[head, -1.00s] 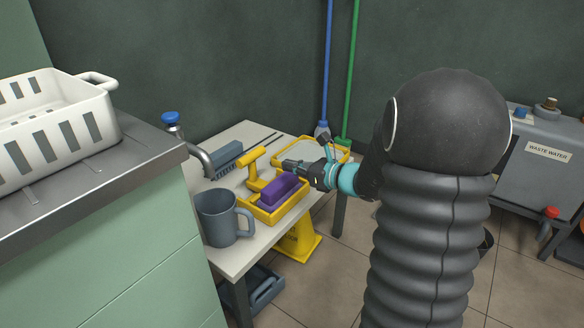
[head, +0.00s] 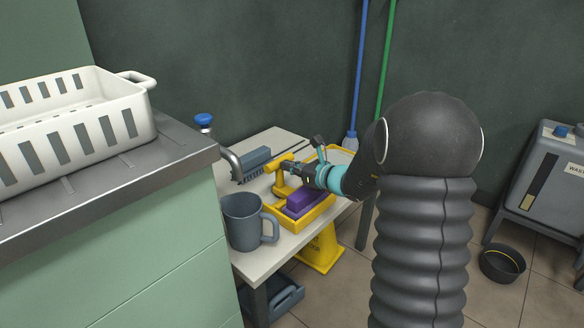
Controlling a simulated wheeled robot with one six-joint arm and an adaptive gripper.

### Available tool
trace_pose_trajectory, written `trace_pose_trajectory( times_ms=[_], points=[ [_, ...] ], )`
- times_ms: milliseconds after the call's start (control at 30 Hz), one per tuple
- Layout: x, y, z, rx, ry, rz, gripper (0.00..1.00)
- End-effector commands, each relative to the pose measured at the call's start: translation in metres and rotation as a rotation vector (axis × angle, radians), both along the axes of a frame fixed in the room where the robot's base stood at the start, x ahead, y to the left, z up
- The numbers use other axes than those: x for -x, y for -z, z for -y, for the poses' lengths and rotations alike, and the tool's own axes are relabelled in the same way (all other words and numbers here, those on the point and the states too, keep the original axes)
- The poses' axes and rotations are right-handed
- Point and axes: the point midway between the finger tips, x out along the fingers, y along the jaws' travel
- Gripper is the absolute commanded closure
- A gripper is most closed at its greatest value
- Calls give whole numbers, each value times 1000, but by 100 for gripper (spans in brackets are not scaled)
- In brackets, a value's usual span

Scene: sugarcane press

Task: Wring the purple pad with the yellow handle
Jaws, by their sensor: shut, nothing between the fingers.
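The purple pad (head: 300,202) lies in a yellow tray (head: 314,212) on the small table. The yellow handle (head: 280,182) stands up at the tray's far left side, with a grip bar across its top. My gripper (head: 287,166) is shut and empty, pointing left at the height of the handle's top. Its fingertips overlap the right end of the grip bar in the picture; I cannot tell whether they touch it. My wrist hangs above and behind the pad, and part of the tray's far side is hidden.
A grey mug (head: 242,222) stands left of the tray. Behind are a blue-grey brush (head: 252,163) and a tap (head: 230,158). A second yellow-rimmed tray (head: 343,153) lies behind my wrist. A counter with a white basket (head: 75,132) is at the left. A black bowl (head: 502,264) is on the floor.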

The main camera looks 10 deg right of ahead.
Motion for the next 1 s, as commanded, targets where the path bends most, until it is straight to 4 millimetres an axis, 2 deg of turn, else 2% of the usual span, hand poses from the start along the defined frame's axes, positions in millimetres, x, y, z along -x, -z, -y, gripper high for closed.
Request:
trace_pose_trajectory(
  times_ms=[133, 333, 467, 867, 1000],
  points=[
    [-3, 0, -2, 0, -1, 0, 100],
    [-29, 2, -22, 2, -4, 1, 100],
    [-39, 1, -28, 1, -1, 0, 100],
    [-39, -2, -34, -2, -7, 4, 100],
    [-32, -5, -27, -1, -8, 3, 100]
  ],
)
